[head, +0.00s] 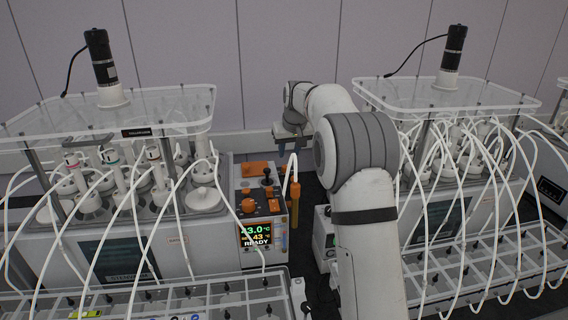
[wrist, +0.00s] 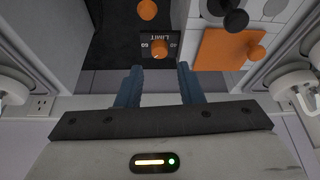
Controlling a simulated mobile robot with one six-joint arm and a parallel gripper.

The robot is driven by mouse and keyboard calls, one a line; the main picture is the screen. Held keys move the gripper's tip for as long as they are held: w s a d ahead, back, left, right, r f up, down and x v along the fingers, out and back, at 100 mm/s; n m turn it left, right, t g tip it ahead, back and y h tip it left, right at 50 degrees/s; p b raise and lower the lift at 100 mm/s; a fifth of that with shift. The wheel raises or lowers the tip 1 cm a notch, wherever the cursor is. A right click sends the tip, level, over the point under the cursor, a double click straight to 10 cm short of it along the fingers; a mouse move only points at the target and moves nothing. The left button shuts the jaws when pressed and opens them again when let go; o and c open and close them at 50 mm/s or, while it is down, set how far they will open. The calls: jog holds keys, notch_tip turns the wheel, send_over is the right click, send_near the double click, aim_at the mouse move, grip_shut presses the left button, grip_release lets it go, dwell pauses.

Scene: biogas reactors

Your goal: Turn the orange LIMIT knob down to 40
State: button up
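The orange LIMIT knob (wrist: 159,48) sits on a small black plate in the wrist view. Its label reads upside down, with 60 at the left and what looks like 40 at the right. The knob's pointer setting is too small to read. My gripper (wrist: 160,72) has its two blue fingers apart, with nothing between them. The knob appears between and just beyond the fingertips, and I see no contact. In the head view my gripper (head: 283,146) is behind the control box, pointing down. I cannot single out the LIMIT knob there.
The control box's display (head: 257,236) shows READY and what looks like 43 °C. An orange plate (wrist: 215,50) with an orange knob (wrist: 256,52), a black knob (wrist: 236,20) and another orange knob (wrist: 147,10) are close by. Reactor rigs with white tubes (head: 205,180) flank the arm.

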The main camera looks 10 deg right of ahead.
aim_at(285, 166)
jog(key=shift+w+p+x, duration=0.2)
jog(key=shift+p+x, duration=0.35)
jog(key=shift+x, duration=1.55)
jog(key=shift+w+p+x, duration=0.2)
jog(key=shift+p+x, duration=0.3)
jog(key=shift+x, duration=1.65)
jog(key=shift+r, duration=0.2)
